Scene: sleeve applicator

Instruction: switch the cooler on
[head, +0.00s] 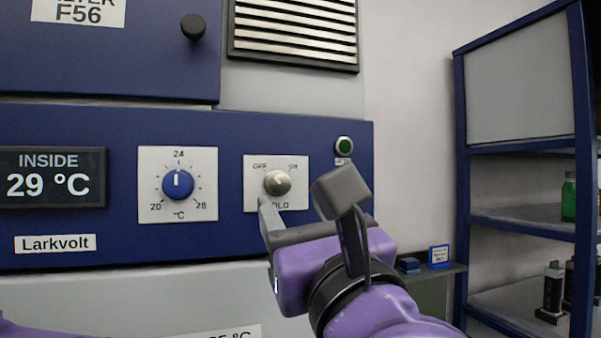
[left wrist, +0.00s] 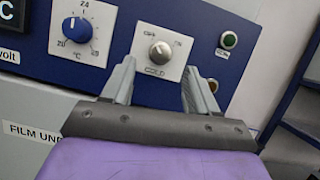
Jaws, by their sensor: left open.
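The cooler's dark blue panel (head: 110,235) carries a silver COLD knob (head: 277,183) on a white plate marked OFF at its left and ON at its right. I cannot tell clearly which mark the knob points to. My left gripper (left wrist: 158,76) is open and empty, its two grey fingers apart. In the left wrist view the knob (left wrist: 160,52) shows just beyond and between the fingertips. In the head view the gripper (head: 305,212) is below and right of the knob, one finger partly hidden by the wrist block. A dark green lamp (head: 344,146) sits up right of the knob.
A blue temperature dial (head: 178,184), pointing up toward 24, is left of the knob. The display (head: 52,178) reads INSIDE 29 °C. A vent (head: 295,32) is above. A blue-framed shelf (head: 525,225) with bottles stands at the right, and a small ledge (head: 430,272) is below the panel.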

